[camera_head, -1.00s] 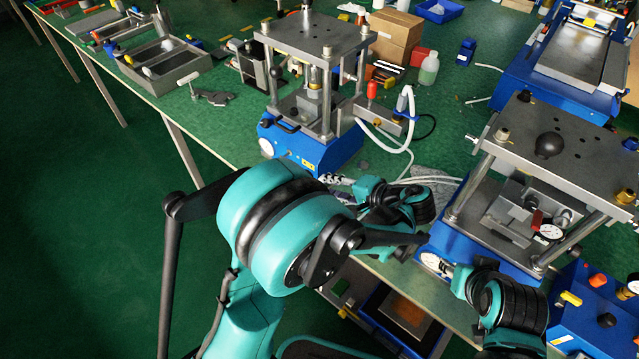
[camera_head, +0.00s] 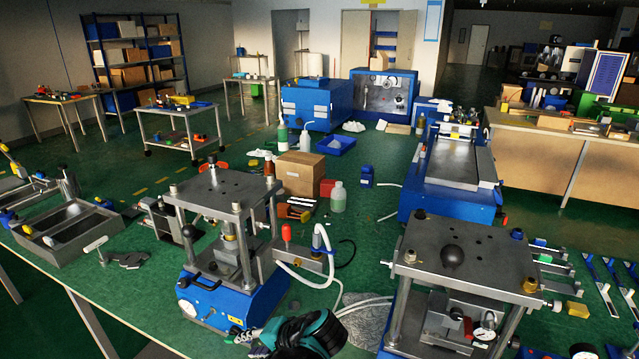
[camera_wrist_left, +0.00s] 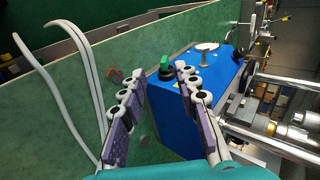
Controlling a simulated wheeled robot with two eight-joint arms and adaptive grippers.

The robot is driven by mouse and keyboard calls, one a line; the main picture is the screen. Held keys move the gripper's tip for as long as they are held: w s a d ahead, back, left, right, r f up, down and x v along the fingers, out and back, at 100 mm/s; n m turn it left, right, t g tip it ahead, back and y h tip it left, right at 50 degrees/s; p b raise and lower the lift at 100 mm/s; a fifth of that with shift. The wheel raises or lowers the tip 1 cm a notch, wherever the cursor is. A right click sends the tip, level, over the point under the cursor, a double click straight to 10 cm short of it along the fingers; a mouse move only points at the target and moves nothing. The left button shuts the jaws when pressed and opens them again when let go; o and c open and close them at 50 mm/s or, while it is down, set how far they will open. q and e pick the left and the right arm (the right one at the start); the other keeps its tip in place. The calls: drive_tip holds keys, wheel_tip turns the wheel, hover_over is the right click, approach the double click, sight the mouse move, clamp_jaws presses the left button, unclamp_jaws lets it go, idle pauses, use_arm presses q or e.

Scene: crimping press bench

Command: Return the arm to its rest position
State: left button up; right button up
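My left gripper (camera_head: 245,340) is low in the head view, just in front of the left press's blue base. Part of my teal and black left arm shows beside it. In the left wrist view, my left gripper (camera_wrist_left: 160,72) has its two purple-padded fingers spread apart with nothing between them. A blue press base (camera_wrist_left: 215,75) with a green knob (camera_wrist_left: 165,64) lies beyond the right finger. My right gripper is not in view.
The left press (camera_head: 222,190) and the right press (camera_head: 462,262) stand on the green bench. A white hose (camera_head: 318,262) loops between them. A grey tray (camera_head: 70,232) and a metal clamp (camera_head: 125,259) lie left. A cardboard box (camera_head: 300,172) stands behind.

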use_arm(q)
drive_tip(key=s+a+r+n+t+h, duration=0.1)
drive_tip(key=s+r+n+t+h, duration=0.1)
drive_tip(key=s+h, duration=0.6)
drive_tip(key=s+n+t, duration=0.1)
drive_tip(key=s+n, duration=0.1)
drive_tip(key=s, duration=0.3)
drive_tip(key=shift+s+a+h, duration=0.15)
drive_tip(key=shift+a+h, duration=0.1)
drive_tip(key=shift+h, duration=0.15)
